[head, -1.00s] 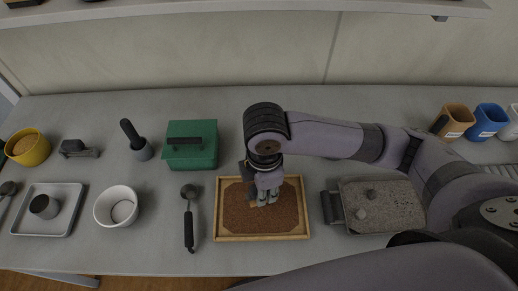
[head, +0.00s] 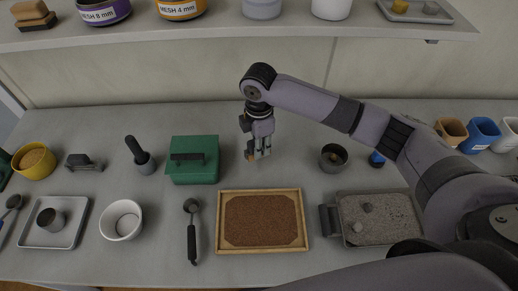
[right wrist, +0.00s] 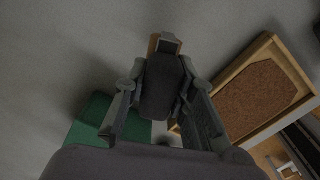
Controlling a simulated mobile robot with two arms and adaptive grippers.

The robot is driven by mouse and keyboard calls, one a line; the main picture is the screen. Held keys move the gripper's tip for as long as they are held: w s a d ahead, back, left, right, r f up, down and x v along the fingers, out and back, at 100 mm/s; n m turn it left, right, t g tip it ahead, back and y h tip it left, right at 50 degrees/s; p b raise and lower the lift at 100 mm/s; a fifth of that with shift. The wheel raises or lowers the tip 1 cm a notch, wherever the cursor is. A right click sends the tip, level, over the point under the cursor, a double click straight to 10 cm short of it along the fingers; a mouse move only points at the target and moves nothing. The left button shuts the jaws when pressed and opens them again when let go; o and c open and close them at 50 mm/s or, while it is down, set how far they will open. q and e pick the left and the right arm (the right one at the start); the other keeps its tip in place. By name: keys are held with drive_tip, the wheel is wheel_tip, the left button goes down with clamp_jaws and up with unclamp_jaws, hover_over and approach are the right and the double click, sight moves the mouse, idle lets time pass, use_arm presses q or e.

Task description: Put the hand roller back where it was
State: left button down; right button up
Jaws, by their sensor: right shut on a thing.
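The hand roller (right wrist: 163,88) shows in the right wrist view as a dark handle with a tan part at its far end. My right gripper (right wrist: 160,100) is shut on it, with a finger on each side. In the head view my right gripper (head: 258,153) is over the grey table, between the green box (head: 194,172) and a dark metal cup, behind the wooden tray. My left gripper is not in view.
The wooden tray (head: 262,191) of brown soil lies in front of the gripper. A dark cup (head: 333,158) and a pan of grey gravel (head: 352,240) stand to the right. A shelf (head: 230,34) with labelled bowls overhangs the back. Bare table lies around the gripper.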

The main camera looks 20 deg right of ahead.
wheel_tip(320, 180, down, 3)
drive_tip(key=shift+p, duration=0.55)
drive_tip(key=shift+f, duration=0.2)
drive_tip(key=shift+f, duration=0.2)
drive_tip(key=o, duration=1)
drive_tip(key=shift+r+b, duration=0.8)
drive_tip(key=shift+r, duration=3.15)
